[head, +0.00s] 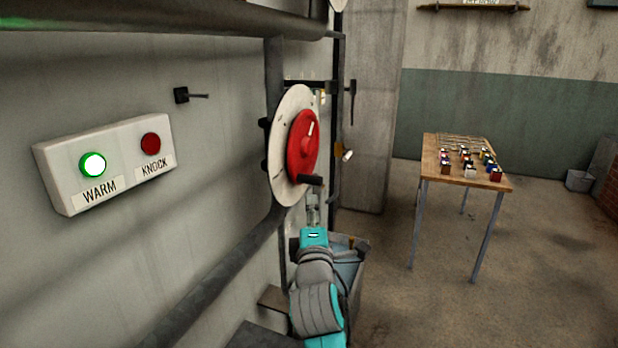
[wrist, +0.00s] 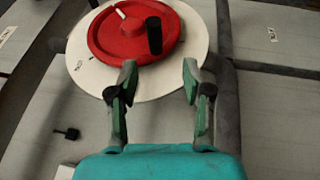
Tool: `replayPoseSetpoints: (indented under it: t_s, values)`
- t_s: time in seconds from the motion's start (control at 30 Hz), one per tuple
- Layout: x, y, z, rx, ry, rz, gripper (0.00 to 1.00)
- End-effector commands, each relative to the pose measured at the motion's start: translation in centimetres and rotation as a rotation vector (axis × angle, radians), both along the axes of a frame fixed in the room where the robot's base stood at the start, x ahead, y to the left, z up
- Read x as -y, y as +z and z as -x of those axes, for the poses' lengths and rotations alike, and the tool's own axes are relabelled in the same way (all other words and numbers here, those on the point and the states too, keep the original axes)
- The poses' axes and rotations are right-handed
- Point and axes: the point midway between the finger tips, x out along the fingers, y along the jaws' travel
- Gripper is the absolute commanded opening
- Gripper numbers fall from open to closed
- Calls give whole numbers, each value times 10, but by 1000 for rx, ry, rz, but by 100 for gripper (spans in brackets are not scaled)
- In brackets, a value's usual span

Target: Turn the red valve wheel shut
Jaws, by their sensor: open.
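The red valve wheel (head: 303,146) stands on a round white plate (head: 284,186) fixed to the pipework on the left wall. It has a white mark near its upper edge and a black handle (head: 311,180) sticking out at its lower side. In the wrist view the red wheel (wrist: 118,40) fills the upper middle, with the black handle (wrist: 154,36) at its right part. My gripper (wrist: 160,75) is open and empty, its two fingers apart just below the handle and not around it. In the head view my arm reaches up below the wheel, and the fingers are hard to make out.
A white box (head: 105,160) with a lit green WARM lamp and a dark red KNOCK lamp is on the wall at left. Pipes run around the wheel. A grey bin (head: 350,262) stands behind my arm. A wooden table (head: 432,165) with small blocks is at right.

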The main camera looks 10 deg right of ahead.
Motion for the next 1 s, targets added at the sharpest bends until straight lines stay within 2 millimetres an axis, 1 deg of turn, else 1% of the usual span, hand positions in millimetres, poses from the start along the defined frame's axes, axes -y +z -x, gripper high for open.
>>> replayPoseSetpoints:
  t_s: [0.03,0.1,0.17,0.27,0.6,0.7,0.83,1.0]
  values:
    - [0,5,-2,2,-5,7,50]
    - [0,9,-5,3,-9,14,50]
    - [1,10,-8,2,-10,14,50]
    - [4,12,-18,1,-10,14,50]
    - [17,23,-74,3,-10,13,50]
    - [20,25,-87,3,-9,13,50]
    - [23,27,-99,3,-9,12,50]
    - [24,28,-106,2,-9,12,50]
